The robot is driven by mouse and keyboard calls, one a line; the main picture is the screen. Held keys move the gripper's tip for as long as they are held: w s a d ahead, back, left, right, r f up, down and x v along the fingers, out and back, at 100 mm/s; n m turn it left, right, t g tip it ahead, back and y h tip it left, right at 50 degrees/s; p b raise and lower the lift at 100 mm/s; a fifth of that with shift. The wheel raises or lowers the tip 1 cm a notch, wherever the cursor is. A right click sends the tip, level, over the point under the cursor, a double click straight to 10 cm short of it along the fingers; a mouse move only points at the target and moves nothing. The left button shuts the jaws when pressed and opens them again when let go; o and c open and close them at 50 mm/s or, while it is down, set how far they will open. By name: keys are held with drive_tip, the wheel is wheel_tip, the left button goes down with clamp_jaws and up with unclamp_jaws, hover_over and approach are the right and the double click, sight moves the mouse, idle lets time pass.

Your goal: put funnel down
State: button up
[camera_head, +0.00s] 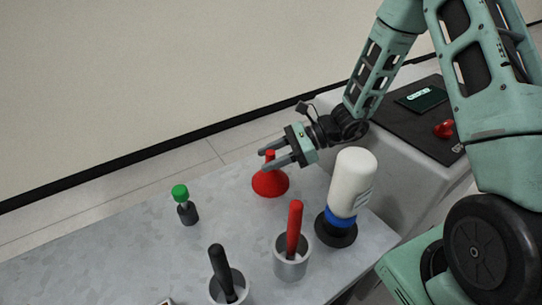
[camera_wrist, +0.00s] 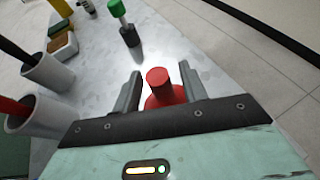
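The red funnel (camera_head: 270,185) stands spout up, its wide end down on the grey table near the far edge. My gripper (camera_head: 263,160) reaches in from the right with one finger on each side of the spout. In the wrist view the funnel's spout (camera_wrist: 158,79) rises between the two fingers of my gripper (camera_wrist: 160,72). A gap shows on both sides of the spout, so the fingers are open around it. The funnel's lower part is partly hidden by my gripper in the wrist view.
A white bottle (camera_head: 352,182) stands upside down in a black holder right of the funnel. A cup with a red-handled tool (camera_head: 294,230), a cup with a black-handled tool (camera_head: 220,266) and a green-capped bottle (camera_head: 187,211) stand nearby. Bare table (camera_head: 120,245) lies to the left.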

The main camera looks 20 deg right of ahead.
drive_tip(key=shift+r, duration=0.1)
drive_tip(key=shift+d+r, duration=0.15)
drive_tip(key=shift+d, duration=0.05)
drive_tip(key=v, duration=1.1)
drive_tip(key=shift+d+r, duration=0.15)
drive_tip(key=shift+d, duration=0.1)
drive_tip(key=shift+s, duration=0.1)
drive_tip(key=s+a+r+n+g+h+p, duration=0.1)
drive_tip(key=s+a+r+n+h+p, duration=0.1)
drive_tip(key=s+a+r+n+h, duration=0.2)
drive_tip(key=s+a+r+n+h+p, duration=0.2)
drive_tip(key=s+a+r+n+h, duration=0.2)
drive_tip(key=s+a+n, duration=0.3)
drive_tip(key=s+a+r+n+g+h+p, duration=0.1)
drive_tip(key=s+a+r+n+h+p, duration=0.2)
drive_tip(key=s+n, duration=0.8)
drive_tip(key=a+r+n+h, duration=0.1)
drive_tip(key=a+r+n, duration=0.1)
drive_tip(key=n, duration=0.4)
drive_tip(key=shift+s+a+r+g+h, duration=0.3)
drive_tip(key=shift+s+a+h, duration=0.1)
drive_tip(key=shift+a, duration=0.15)
